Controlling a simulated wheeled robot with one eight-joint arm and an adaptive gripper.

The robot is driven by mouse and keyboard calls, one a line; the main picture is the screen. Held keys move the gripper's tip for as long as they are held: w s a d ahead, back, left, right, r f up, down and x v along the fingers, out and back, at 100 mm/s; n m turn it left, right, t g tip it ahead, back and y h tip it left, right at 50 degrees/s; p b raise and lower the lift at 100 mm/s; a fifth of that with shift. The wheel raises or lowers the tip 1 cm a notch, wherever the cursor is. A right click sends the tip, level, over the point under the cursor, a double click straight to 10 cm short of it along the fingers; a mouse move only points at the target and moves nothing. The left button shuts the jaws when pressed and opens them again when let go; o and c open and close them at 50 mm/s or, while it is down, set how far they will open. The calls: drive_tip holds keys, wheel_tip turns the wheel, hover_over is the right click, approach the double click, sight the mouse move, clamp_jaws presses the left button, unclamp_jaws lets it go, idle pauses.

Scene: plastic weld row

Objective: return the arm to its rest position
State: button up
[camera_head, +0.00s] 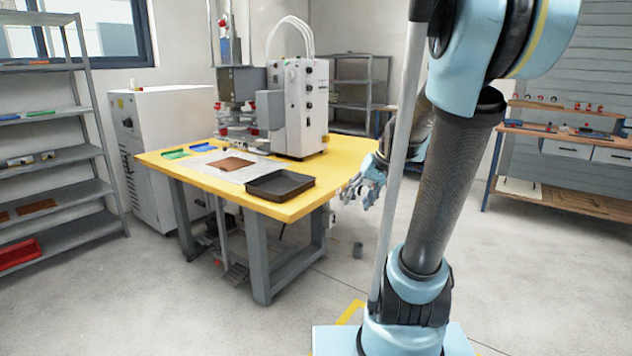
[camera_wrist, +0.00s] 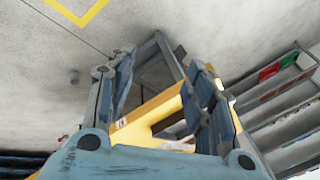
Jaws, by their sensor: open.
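My gripper (camera_head: 364,186) is off the right edge of the yellow table, partly hidden behind my own arm in the head view. In the wrist view my gripper (camera_wrist: 160,80) has its two fingers spread apart with nothing between them. My arm rises at the right of the head view and bends over at the top. The yellow table (camera_head: 315,170) stands to the left of my gripper. Part of its yellow edge and legs shows beyond the fingers in the wrist view (camera_wrist: 150,125).
A dark tray (camera_head: 280,186), a brown sheet (camera_head: 231,164) and a white welding machine (camera_head: 300,105) are on the table. Shelves (camera_head: 60,160) stand at left, a workbench (camera_head: 565,195) at right. A small grey cylinder (camera_head: 358,250) is on the floor. Open floor lies in front.

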drive_tip(key=s+d+f+h, duration=0.2)
drive_tip(key=s+f, duration=0.2)
drive_tip(key=s, duration=0.6)
drive_tip(key=s+d+f+h, duration=0.2)
drive_tip(key=s+f, duration=0.3)
drive_tip(key=s, duration=0.5)
drive_tip(key=shift+s+d+m+g+h, duration=0.15)
drive_tip(key=shift+d+m+g+h, duration=0.15)
drive_tip(key=shift+d, duration=0.45)
drive_tip(key=shift+w+f, duration=0.25)
drive_tip(key=shift+w, duration=0.15)
